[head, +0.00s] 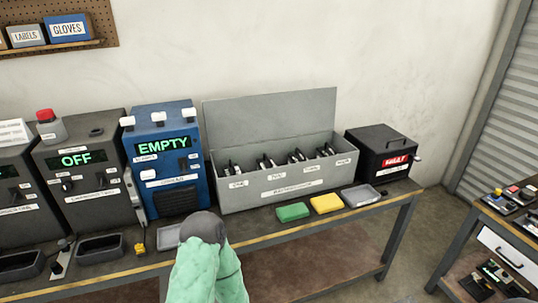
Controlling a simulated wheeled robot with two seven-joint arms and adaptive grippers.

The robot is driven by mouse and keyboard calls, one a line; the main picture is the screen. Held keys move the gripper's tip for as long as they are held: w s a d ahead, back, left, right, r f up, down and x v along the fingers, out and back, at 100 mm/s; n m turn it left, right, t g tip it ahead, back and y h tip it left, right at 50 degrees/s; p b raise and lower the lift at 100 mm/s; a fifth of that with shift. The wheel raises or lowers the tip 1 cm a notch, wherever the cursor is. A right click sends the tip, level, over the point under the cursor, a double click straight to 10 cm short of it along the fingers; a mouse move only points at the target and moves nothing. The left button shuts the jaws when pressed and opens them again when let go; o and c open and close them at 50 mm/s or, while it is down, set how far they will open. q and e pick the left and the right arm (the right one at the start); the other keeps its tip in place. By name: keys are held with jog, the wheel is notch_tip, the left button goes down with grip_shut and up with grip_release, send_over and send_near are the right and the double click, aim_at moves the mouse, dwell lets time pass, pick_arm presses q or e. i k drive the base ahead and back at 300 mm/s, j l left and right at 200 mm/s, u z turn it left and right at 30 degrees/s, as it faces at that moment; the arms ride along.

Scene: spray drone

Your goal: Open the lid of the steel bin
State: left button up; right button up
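A long grey metal bin (290,187), which looks like the steel bin, stands on the workbench against the wall. Its broad flat lid (270,122) stands raised along the back edge, and the top is open. Several dark items with light parts (268,161) stand in a row inside, above small white labels on the front wall. The label lower on the front is too small to read. Neither of my grippers shows in the head view, so I cannot see whether either touches the bin.
Right of the bin is a closed black box (383,152) with a red FAULT label. Green (292,212) and yellow (326,203) pads and a grey tray (361,196) lie in front. A blue EMPTY machine (168,155) stands left. A green-covered form with a dark rounded top (207,265) hides part of the bench.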

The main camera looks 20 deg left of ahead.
aim_at(381, 138)
jog(key=i+j+u, duration=0.35)
jog(key=i+j, duration=0.45)
